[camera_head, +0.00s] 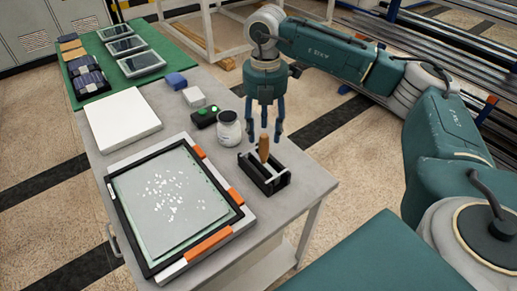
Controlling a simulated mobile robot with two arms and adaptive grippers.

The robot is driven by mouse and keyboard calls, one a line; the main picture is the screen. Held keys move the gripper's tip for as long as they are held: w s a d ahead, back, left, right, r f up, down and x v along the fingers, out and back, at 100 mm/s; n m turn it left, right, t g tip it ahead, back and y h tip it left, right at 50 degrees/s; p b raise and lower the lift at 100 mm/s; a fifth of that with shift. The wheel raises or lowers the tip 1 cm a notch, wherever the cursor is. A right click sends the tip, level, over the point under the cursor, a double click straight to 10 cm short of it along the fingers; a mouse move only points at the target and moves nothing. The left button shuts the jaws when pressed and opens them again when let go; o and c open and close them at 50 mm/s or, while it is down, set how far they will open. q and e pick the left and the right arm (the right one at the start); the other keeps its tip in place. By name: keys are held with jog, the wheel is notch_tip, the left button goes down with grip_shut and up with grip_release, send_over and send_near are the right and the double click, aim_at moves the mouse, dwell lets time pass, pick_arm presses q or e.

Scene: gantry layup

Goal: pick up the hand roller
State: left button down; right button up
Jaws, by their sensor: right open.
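The hand roller shows in the head view as a brown wooden handle (263,148) standing upright in a black holder (266,181) near the right edge of the grey table. The roller's lower part is hidden in the holder. My right gripper (264,138) points down right above and around the top of the handle, with its fingers apart. It is open and I see nothing held in it. I cannot tell whether a finger touches the handle. My left gripper is not in view.
A white-lidded jar (228,128) stands just left of the holder. A black box with a green button (204,117), a white block (194,97) and a blue block (175,81) stand behind. A white slab (123,119) lies left.

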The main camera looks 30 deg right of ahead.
aim_at(266, 136)
jog(key=f, duration=0.3)
jog(key=shift+s, duration=0.4)
jog(key=shift+f+p, duration=0.3)
jog(key=shift+f, duration=0.05)
jog(key=f+p, duration=0.1)
jog(key=f, duration=0.4)
jog(key=shift+w+a+p, duration=0.1)
jog(key=shift+w+p, duration=0.1)
jog(key=shift+p, duration=0.15)
jog(key=shift+c, duration=0.8)
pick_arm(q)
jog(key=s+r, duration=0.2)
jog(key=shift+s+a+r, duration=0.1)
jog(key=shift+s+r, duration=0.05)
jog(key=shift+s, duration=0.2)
pick_arm(e)
grip_shut()
